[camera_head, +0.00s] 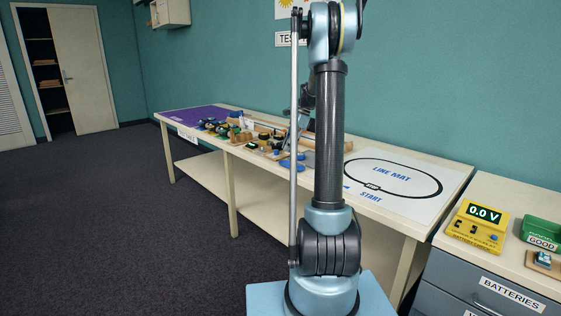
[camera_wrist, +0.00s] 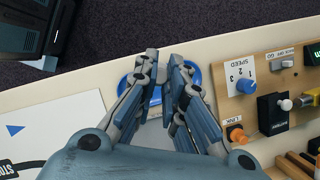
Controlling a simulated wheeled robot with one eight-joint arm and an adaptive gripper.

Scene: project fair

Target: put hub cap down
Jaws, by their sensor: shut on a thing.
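My gripper (camera_wrist: 163,64) comes in from the bottom of the wrist view, its two jointed fingers reaching over the table near its edge. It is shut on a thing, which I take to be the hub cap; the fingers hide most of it. A round blue shape (camera_wrist: 124,86) shows between and beside the fingers, with a pale patch by the fingertips. I cannot tell whether it touches the table. In the head view a blue disc (camera_head: 288,163) lies on the long table beside my arm, and my arm partly hides the gripper area.
A wooden control board with a blue speed knob (camera_wrist: 245,86) stands close right of the gripper. The line mat (camera_head: 392,184) lies to the right on the long table (camera_head: 438,171). Several small parts crowd the table's middle. A yellow battery checker (camera_head: 478,225) stands on the drawer cabinet.

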